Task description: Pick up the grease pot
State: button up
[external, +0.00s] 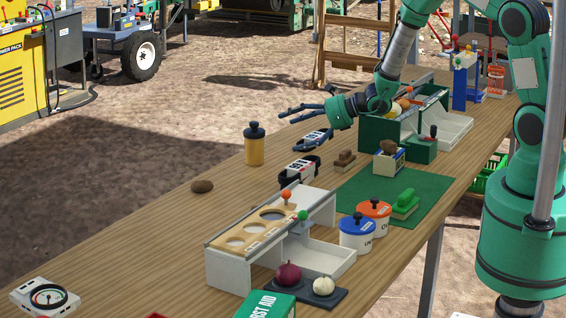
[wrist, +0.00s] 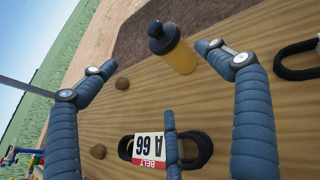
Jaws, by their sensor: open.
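A yellow pot with a dark knobbed lid (external: 254,147), which looks like the grease pot, stands upright near the far edge of the wooden table. It also shows in the wrist view (wrist: 175,48), at the top between two fingers and closer to the right one. My gripper (external: 290,113) is above the table, to the right of and beyond the pot in the external view. Its blue fingers (wrist: 170,80) are spread wide and hold nothing. The pot is apart from them. No label on the pot can be read.
A black belt loop labelled A 66 (wrist: 205,150) lies below my fingers, and another loop (wrist: 297,62) at right. Brown lumps (wrist: 123,84) lie on the table. A grey rack (external: 228,270), lidded white pots (external: 356,236) and a green mat (external: 350,199) stand nearer the camera.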

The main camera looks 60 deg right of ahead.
aim_at(262, 142)
jog(key=shift+w+d+f+m, duration=0.1)
jog(key=shift+d+f+m, duration=0.2)
jog(key=shift+d+f, duration=0.25)
jog(key=shift+a, duration=0.1)
jog(key=shift+b+x, duration=0.7)
jog(key=shift+x, duration=3.6)
jog(key=shift+f, duration=0.1)
jog(key=shift+b+x, duration=0.65)
jog(key=shift+x, duration=1.9)
jog(key=shift+f, duration=0.1)
